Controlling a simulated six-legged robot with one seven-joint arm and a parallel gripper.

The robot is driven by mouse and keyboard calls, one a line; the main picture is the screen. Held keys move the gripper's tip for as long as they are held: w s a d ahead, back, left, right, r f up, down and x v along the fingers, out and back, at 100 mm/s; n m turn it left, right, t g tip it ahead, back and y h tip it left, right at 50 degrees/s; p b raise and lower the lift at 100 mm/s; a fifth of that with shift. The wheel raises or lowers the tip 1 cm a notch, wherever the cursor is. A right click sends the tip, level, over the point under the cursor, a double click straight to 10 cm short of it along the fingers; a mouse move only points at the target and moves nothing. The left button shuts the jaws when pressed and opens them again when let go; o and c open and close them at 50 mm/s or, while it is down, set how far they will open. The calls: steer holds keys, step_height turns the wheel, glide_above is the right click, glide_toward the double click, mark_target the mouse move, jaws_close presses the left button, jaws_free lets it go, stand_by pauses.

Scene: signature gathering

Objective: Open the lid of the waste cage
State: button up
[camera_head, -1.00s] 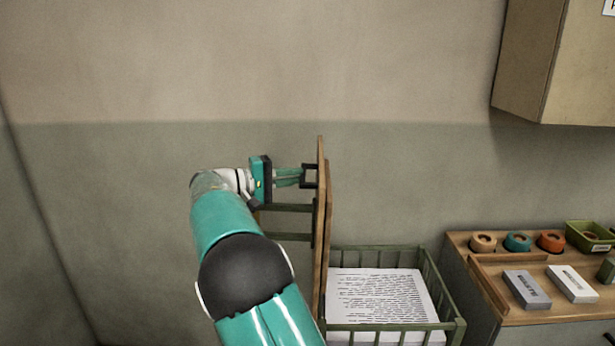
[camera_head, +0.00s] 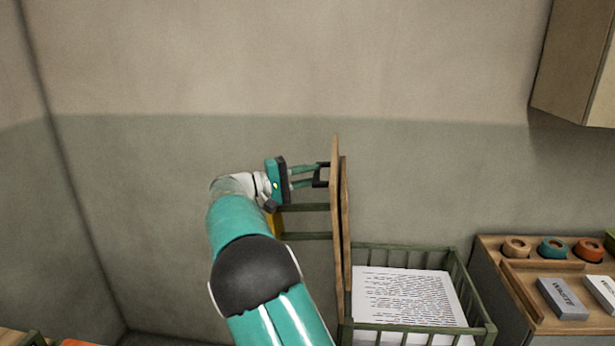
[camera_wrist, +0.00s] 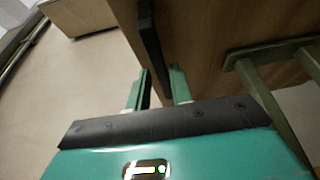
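The waste cage (camera_head: 480,305) is a green slatted box at the lower right of centre in the head view. Its brown wooden lid (camera_head: 345,230) stands upright along the cage's left side, swung open. A dark handle (camera_head: 322,175) sticks out of the lid's left face; it also shows in the wrist view (camera_wrist: 149,35). My gripper (camera_head: 314,175) is left of the lid with its fingertips close to the handle. Its two green fingers (camera_wrist: 160,75) are apart, with nothing clamped between them. Whether a finger touches the handle I cannot tell.
Printed paper (camera_head: 405,300) lies inside the cage. A wooden-topped stand (camera_head: 505,285) with tape rolls (camera_head: 555,248) and small boxes (camera_head: 563,298) is at right. A cabinet (camera_head: 575,65) hangs above it. The wall left of my arm is clear.

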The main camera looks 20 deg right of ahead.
steer(key=shift+o, duration=0.9)
steer(key=shift+a, duration=0.15)
steer(key=w+a+f, duration=0.1)
steer(key=w+a, duration=0.1)
steer(key=a, duration=1.1)
steer(key=shift+a, duration=0.25)
steer(key=shift+f, duration=0.1)
